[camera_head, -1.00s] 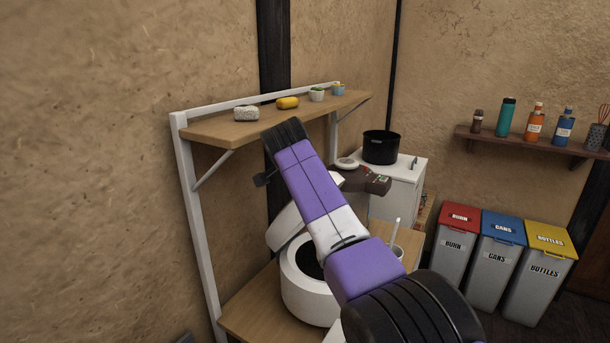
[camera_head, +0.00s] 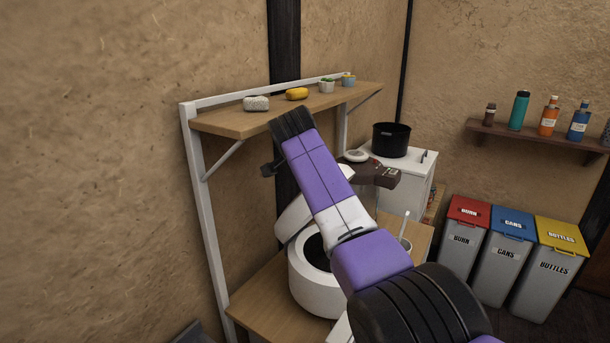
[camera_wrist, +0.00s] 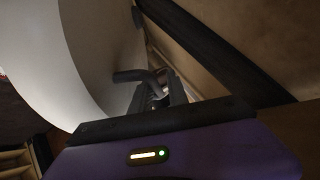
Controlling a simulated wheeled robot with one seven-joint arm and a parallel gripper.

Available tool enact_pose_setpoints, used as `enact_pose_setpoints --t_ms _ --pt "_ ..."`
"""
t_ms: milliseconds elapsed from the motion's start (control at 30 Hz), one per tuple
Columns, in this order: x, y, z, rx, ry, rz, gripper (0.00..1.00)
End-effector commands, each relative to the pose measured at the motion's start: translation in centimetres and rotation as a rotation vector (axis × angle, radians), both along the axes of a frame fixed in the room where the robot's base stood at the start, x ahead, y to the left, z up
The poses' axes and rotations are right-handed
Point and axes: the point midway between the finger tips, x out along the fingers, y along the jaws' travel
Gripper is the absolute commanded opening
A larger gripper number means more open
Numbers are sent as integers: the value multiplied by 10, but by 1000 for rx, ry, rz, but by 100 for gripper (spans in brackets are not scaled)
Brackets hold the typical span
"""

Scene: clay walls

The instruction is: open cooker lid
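The white rice cooker (camera_head: 318,292) stands on the wooden table. Its lid (camera_head: 303,213) is raised and tilted back toward the wall, so the dark inside of the pot (camera_head: 316,252) shows. My arm crosses in front and hides part of the cooker and lid. My gripper (camera_head: 270,168) is mostly hidden behind my arm, up by the lid. In the wrist view, the white curved lid (camera_wrist: 70,60) fills the left side, close to the dark fingers of my gripper (camera_wrist: 155,88). I cannot tell whether they touch the lid or how far apart they are.
A wooden shelf (camera_head: 235,123) with small items hangs just above my arm and the lid. A cup (camera_head: 404,243) stands right of the cooker on the table (camera_head: 265,303). A white cabinet (camera_head: 408,182) with a black pot (camera_head: 391,139) stands behind. Bins (camera_head: 500,248) stand at right.

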Motion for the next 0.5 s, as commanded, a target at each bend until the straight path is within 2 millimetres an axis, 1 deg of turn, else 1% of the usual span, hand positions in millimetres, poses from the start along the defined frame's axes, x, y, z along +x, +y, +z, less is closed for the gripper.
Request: enact_pose_setpoints --t_ms 167,300,500 --pt "-10 3 7 1 -3 1 20" --pt "-24 5 15 2 -2 1 20" --pt "-48 9 13 2 -1 1 20"
